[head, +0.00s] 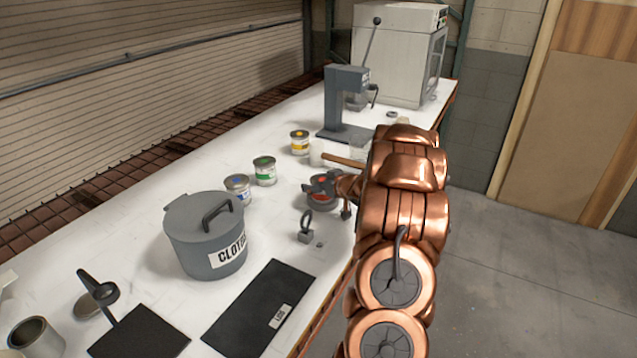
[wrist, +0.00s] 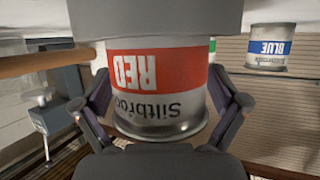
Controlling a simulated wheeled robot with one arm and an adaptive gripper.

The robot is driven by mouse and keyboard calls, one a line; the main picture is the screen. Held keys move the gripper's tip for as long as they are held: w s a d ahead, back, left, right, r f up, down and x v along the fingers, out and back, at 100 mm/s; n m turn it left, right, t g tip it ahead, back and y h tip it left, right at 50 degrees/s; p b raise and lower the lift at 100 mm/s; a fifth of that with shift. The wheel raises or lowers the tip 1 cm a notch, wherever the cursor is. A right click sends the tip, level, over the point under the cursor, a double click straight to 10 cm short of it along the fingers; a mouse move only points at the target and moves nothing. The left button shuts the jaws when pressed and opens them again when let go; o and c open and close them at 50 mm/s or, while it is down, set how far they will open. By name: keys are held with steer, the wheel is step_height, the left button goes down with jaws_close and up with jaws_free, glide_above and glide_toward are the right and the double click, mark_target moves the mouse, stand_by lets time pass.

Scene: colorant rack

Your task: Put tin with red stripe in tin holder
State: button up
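The tin with the red stripe (wrist: 160,82) fills the middle of the wrist view, which is upside down. Its rim and red label show. In the head view the tin (head: 319,197) is partly hidden under my gripper (head: 322,182). My gripper's fingers (wrist: 160,95) lie close against both sides of the tin and look shut on it. A wide grey round body (wrist: 158,16), which looks like the tin holder, hides the tin's lower end. It also shows in the head view (head: 321,206). Whether the tin rests on its floor is hidden.
Tins with blue (head: 237,188), green (head: 264,171) and yellow (head: 299,142) stripes stand on the white table (head: 165,175). A grey lidded pot (head: 190,235) stands nearer. A small ringed weight (head: 305,232) is close by. A grey press (head: 340,105) stands behind.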

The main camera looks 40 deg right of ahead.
stand_by(0.3)
steer(key=b+v, duration=0.2)
steer(key=v, duration=1)
steer(key=shift+r, duration=0.1)
steer(key=s+a+r+m+g+h, duration=0.1)
steer(key=a+r+g+h, duration=0.15)
steer(key=a, duration=0.25)
steer(key=s+a+r+m+g+h, duration=0.1)
steer(key=a+r+g+h, duration=0.1)
steer(key=a+g, duration=0.25)
steer(key=s+a+f+n+g+y, duration=0.1)
steer(key=s+a+f+g+y, duration=0.1)
steer(key=s+a, duration=1.1)
steer(key=s+a+f+n+g+y, duration=0.1)
steer(key=s+a+g+y, duration=0.3)
steer(key=s+a, duration=1)
steer(key=a+n+g, duration=0.1)
steer(key=a+g, duration=0.1)
steer(key=a, duration=0.4)
steer(key=shift+a+f, duration=0.2)
steer(key=shift+f, duration=0.2)
steer(key=shift+s, duration=0.1)
